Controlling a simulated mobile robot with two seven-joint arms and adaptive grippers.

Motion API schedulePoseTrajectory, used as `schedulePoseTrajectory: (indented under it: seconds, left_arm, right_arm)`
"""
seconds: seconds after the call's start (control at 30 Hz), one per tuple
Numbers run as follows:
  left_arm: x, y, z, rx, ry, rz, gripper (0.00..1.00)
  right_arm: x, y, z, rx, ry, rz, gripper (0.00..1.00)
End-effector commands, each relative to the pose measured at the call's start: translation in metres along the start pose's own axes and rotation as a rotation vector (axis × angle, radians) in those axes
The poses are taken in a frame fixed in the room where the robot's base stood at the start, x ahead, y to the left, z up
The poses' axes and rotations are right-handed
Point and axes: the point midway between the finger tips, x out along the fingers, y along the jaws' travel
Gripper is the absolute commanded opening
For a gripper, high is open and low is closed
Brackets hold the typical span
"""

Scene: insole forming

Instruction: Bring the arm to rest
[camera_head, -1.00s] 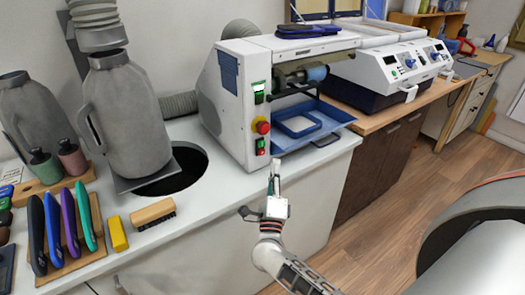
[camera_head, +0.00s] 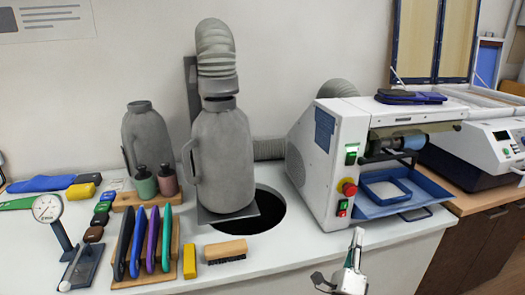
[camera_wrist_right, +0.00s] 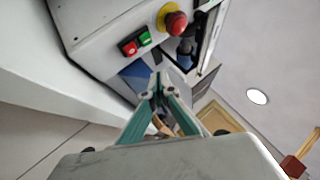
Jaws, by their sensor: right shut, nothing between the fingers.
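My right gripper (camera_head: 356,240) is shut and empty, in front of the white counter's front edge, below the grinding machine. In the right wrist view my gripper's teal fingers (camera_wrist_right: 157,92) meet at their tips with nothing between them. The machine's front with its red knob (camera_wrist_right: 175,22) and its red and green buttons lies beyond the fingertips. My left gripper is not in either view.
The white machine (camera_head: 318,160) has a blue tray (camera_head: 400,204) sticking out at its front. A round dark hole (camera_head: 262,215) opens beside the grey jug (camera_head: 222,160).

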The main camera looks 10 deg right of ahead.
Motion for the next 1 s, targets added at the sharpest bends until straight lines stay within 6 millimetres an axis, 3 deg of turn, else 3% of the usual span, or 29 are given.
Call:
schedulePoseTrajectory:
  seconds: [0.17,0.3,0.47,0.57,0.7,0.83,1.0]
  left_arm:
    - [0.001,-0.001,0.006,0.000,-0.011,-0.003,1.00]
    - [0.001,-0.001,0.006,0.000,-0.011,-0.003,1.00]
    - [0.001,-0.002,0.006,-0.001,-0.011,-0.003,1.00]
    - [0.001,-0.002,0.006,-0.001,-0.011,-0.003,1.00]
    - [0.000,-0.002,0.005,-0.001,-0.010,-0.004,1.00]
    - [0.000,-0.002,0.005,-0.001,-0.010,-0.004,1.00]
    - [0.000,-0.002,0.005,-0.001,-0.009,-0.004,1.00]
  right_arm:
    - [-0.030,0.007,0.025,-0.193,-0.179,0.042,0.00]
    - [-0.087,0.024,0.057,-0.500,-0.453,0.090,0.00]
    - [-0.170,0.053,0.070,-0.881,-0.780,0.133,0.00]
    - [-0.224,0.072,0.061,-1.122,-0.984,0.154,0.00]
    - [-0.292,0.092,0.029,-1.426,-1.244,0.178,0.00]
    - [-0.332,0.100,-0.004,-1.630,-1.418,0.190,0.00]
    - [-0.353,0.102,-0.028,-1.754,-1.525,0.199,0.00]
